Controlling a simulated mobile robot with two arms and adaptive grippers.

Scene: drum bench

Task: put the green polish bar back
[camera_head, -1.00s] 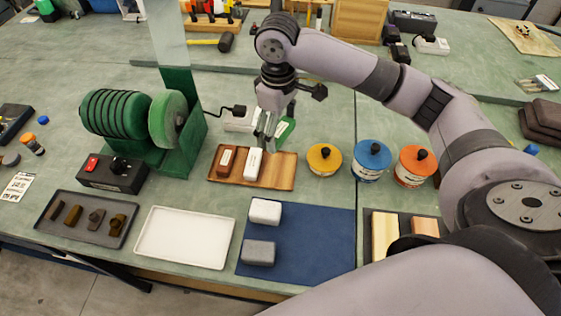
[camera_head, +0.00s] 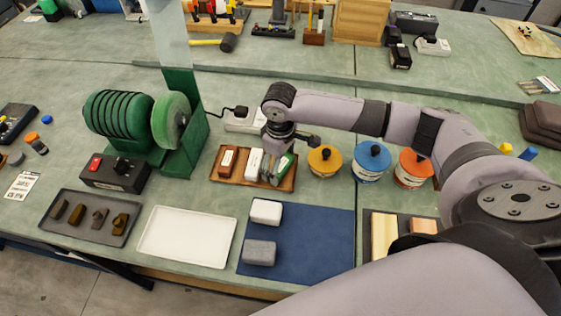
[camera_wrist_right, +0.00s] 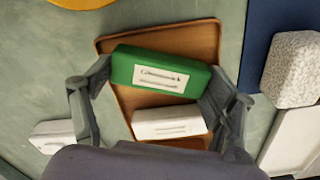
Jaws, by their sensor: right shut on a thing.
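The green polish bar (camera_head: 284,167), with a white label, also shows in the right wrist view (camera_wrist_right: 160,72). My right gripper (camera_head: 274,172) is shut on it, with one finger at each end of the bar in the wrist view (camera_wrist_right: 157,80). The bar is at the right end of the wooden tray (camera_head: 248,184), beside the white bar (camera_head: 253,162). The brown bar (camera_head: 227,161) lies at the tray's left. I cannot tell whether the green bar touches the tray floor. My left gripper is not in view.
A green buffing machine (camera_head: 178,160) stands left of the tray. Yellow (camera_head: 325,160), blue (camera_head: 371,160) and orange (camera_head: 414,167) tins stand to the right. A white tray (camera_head: 187,238) and a blue mat (camera_head: 310,240) lie in front.

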